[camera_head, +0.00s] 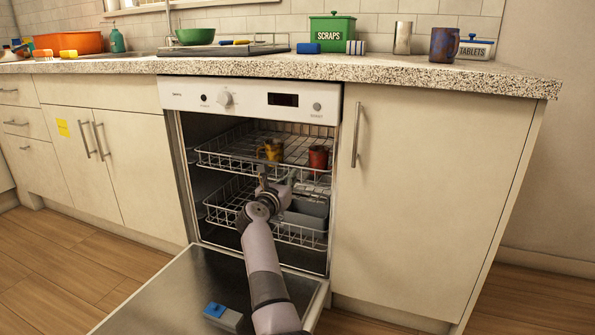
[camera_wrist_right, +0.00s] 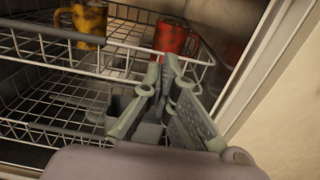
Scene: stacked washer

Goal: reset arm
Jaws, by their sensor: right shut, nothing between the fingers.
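My right gripper (camera_head: 276,176) reaches into the open dishwasher (camera_head: 247,96), in front of its racks. In the right wrist view the gripper (camera_wrist_right: 165,75) is shut and empty, its fingertips close to the front edge of the upper rack. A yellow mug (camera_head: 270,149) and a red mug (camera_head: 318,157) stand on the upper rack (camera_head: 225,158); they also show in the right wrist view as the yellow mug (camera_wrist_right: 90,22) and the red mug (camera_wrist_right: 172,37). My left gripper is not in view.
The dishwasher door (camera_head: 165,296) is folded down, with a blue and grey block (camera_head: 222,314) on it. The lower rack (camera_head: 225,205) holds a grey basket (camera_head: 308,212). The counter (camera_head: 400,70) above carries a green scraps box (camera_head: 333,32) and a dark mug (camera_head: 444,44).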

